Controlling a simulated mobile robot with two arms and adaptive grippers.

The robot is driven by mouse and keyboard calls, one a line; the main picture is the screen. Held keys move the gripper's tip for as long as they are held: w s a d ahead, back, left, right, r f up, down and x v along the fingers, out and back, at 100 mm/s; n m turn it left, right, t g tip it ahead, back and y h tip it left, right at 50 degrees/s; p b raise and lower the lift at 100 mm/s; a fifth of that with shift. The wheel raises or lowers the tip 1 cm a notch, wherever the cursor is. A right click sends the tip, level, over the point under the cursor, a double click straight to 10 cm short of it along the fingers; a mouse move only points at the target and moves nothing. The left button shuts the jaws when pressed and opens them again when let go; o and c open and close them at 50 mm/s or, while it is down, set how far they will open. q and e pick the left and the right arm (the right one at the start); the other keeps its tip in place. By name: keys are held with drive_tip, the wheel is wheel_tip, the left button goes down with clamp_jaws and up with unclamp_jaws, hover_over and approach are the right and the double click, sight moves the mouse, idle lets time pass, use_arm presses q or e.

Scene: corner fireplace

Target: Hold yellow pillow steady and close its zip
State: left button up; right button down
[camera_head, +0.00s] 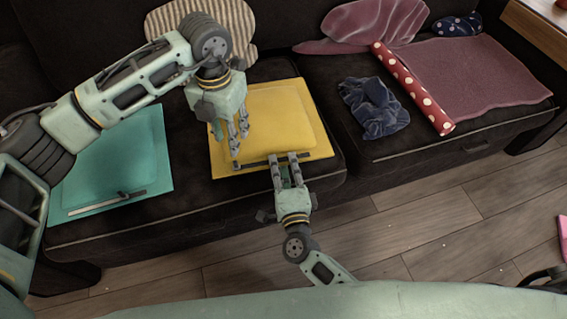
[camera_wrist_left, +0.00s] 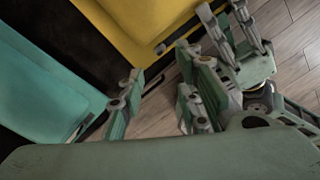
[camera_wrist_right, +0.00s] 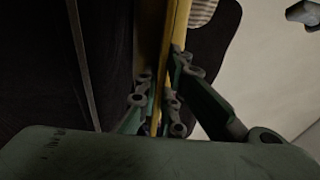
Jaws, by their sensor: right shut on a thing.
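The yellow pillow (camera_head: 283,108) lies on the dark sofa, with a dark zip strip (camera_head: 256,163) along its front edge. It also shows at the top of the left wrist view (camera_wrist_left: 135,30). My right gripper (camera_head: 285,158) is shut on the pillow's front edge, right of the strip's middle. In the right wrist view, the thin yellow edge (camera_wrist_right: 168,70) runs between its fingers. My left gripper (camera_head: 239,145) is above the front left part of the pillow. Its fingers stand apart and empty in the left wrist view (camera_wrist_left: 158,90). I cannot clearly make out the zip's slider.
A teal pillow (camera_head: 120,155) with its own zip lies to the left. A striped cushion (camera_head: 240,28) stands behind. To the right lie a crumpled blue cloth (camera_head: 375,105), a red dotted roll (camera_head: 412,88) and a pink blanket (camera_head: 480,72). Wooden floor (camera_head: 430,215) lies in front.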

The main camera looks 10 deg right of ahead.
use_arm(q)
drive_tip(key=shift+c, duration=0.5)
drive_tip(key=shift+c, duration=0.9)
drive_tip(key=shift+d+n, duration=0.2)
drive_tip(key=shift+n, duration=0.2)
drive_tip(key=shift+c, duration=0.9)
drive_tip(key=n, duration=0.1)
drive_tip(key=d+n, duration=0.1)
drive_tip(key=n, duration=0.1)
drive_tip(key=shift+s+h, duration=0.15)
drive_tip(key=shift+h, duration=0.25)
clamp_jaws()
drive_tip(key=n+h, duration=0.3)
drive_tip(key=n, duration=1.8)
hover_over(252, 167)
drive_tip(key=d, duration=0.4)
drive_tip(key=f, duration=0.8)
drive_tip(key=shift+w+f, duration=0.2)
drive_tip(key=shift+f, duration=0.1)
drive_tip(key=shift+s+a, duration=0.15)
drive_tip(key=shift+a, duration=1.85)
